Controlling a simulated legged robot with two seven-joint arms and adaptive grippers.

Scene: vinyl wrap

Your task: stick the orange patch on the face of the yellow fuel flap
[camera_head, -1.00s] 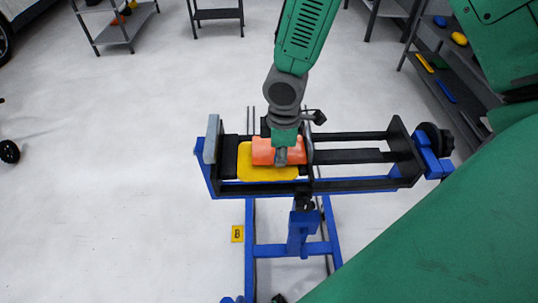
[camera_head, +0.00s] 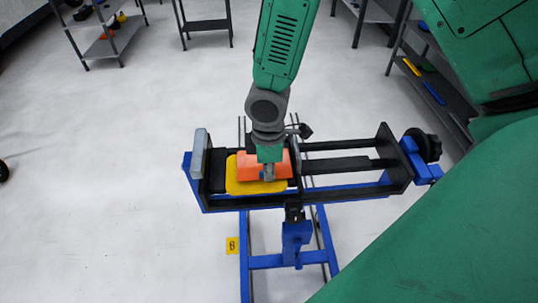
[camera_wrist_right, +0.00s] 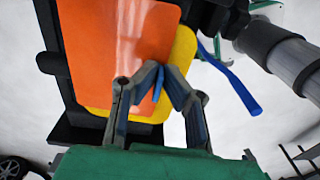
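The yellow fuel flap (camera_head: 234,186) sits clamped in a black and blue holder. The orange patch (camera_head: 248,168) lies over its face, set toward its far side, with yellow showing along the near edge and left. In the right wrist view, the patch (camera_wrist_right: 115,45) covers much of the flap (camera_wrist_right: 183,50), with yellow along the right and lower edges. My right gripper (camera_head: 268,174) is over the patch. In the wrist view its fingertips (camera_wrist_right: 160,68) are together in front of the patch near its right edge; whether they touch it is unclear. My left gripper is out of view.
The holder (camera_head: 350,187) has black rails running right to a black knob (camera_head: 422,145), on a blue stand (camera_head: 291,245). Shelves (camera_head: 440,85) with tools stand at the right back, another shelf (camera_head: 105,45) at the left back.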

